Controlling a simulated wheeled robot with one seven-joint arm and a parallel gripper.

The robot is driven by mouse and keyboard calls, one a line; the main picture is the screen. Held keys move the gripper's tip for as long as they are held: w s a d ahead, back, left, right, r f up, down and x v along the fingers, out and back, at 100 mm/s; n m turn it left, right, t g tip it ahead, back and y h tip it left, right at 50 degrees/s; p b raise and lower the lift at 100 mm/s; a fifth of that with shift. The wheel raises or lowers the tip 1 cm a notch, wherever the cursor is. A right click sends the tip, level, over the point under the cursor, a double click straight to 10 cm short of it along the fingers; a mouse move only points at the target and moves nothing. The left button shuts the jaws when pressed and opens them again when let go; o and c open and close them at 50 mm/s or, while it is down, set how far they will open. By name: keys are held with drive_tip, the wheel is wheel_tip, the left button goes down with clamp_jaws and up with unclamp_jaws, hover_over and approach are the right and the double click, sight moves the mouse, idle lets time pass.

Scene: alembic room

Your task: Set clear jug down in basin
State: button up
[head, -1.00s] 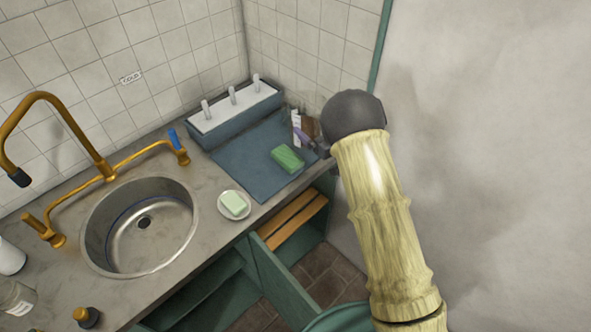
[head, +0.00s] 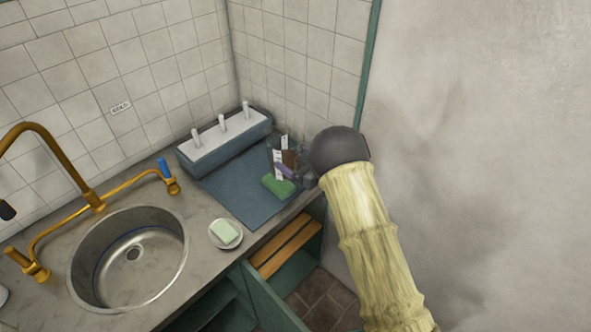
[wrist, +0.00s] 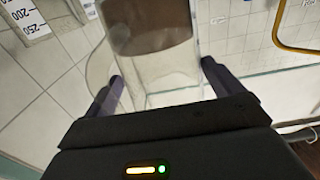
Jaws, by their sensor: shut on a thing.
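The clear jug (head: 274,150) is see-through, with white marked strips and a brown patch. It is near the back right corner, at the far right of the blue mat. My gripper (head: 288,172) has purple fingers, which are shut on the jug. The wrist view shows the jug's clear wall (wrist: 165,72) between the two fingers (wrist: 160,88). Whether the jug's base touches the mat cannot be told. The basin (head: 128,285) is a round steel sink set in the counter at the left, with a drain and nothing seen inside.
A brass tap (head: 50,128) arches at the basin's left. A soap dish (head: 225,241) stands between basin and mat (head: 240,195). A green sponge (head: 278,187) lies close to my gripper. A grey rack (head: 215,148) with white pegs stands behind. The right wall is near my arm.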

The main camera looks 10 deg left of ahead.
sight(296, 170)
drive_tip(key=shift+f, duration=0.2)
drive_tip(key=shift+f+p, duration=0.5)
drive_tip(key=shift+f, duration=1.6)
drive_tip(key=shift+f, duration=0.1)
drive_tip(key=o, duration=1.1)
drive_tip(key=shift+f, duration=0.1)
